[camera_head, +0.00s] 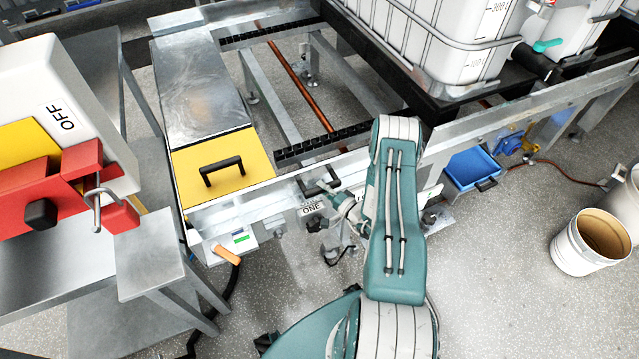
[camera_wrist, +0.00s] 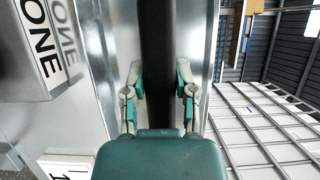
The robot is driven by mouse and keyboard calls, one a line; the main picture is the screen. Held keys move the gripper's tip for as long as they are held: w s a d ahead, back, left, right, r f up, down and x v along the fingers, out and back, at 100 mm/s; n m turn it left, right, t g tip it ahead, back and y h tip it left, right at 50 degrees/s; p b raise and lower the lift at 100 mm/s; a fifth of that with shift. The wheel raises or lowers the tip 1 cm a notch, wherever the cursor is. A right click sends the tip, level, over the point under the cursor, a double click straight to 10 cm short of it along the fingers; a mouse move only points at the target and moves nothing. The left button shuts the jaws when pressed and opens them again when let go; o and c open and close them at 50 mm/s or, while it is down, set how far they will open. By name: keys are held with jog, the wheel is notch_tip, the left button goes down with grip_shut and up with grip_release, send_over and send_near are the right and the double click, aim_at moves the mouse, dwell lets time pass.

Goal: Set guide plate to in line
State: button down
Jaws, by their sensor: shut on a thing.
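My gripper (camera_head: 338,205) is at the front rail, just right of the ONE label (camera_head: 312,210). It is shut on a black handle (camera_head: 320,187) by the rail. In the wrist view the black handle (camera_wrist: 157,60) runs up between the two fingers of my gripper (camera_wrist: 160,82), with bright metal on both sides. I cannot tell for certain which metal part is the guide plate, or how it is angled. The ONE label (camera_wrist: 42,45) also shows at the left of the wrist view. My arm hides part of the rail.
A yellow plate with a black handle (camera_head: 255,170) lies left of my gripper. A red and white OFF unit (camera_head: 95,150) stands at far left. A caged white tank (camera_head: 440,40) stands behind. A blue bin (camera_head: 472,170) and white bucket (camera_head: 575,252) are right. Floor in front is clear.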

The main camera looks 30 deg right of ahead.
jog(key=s, duration=0.2)
jog(key=shift+s+a+f, duration=0.15)
jog(key=shift+s+f, duration=0.05)
jog(key=shift+s, duration=0.15)
jog(key=c, duration=0.5)
grip_release()
jog(key=shift+o, duration=0.5)
jog(key=shift+w, duration=0.1)
jog(key=v, duration=1.2)
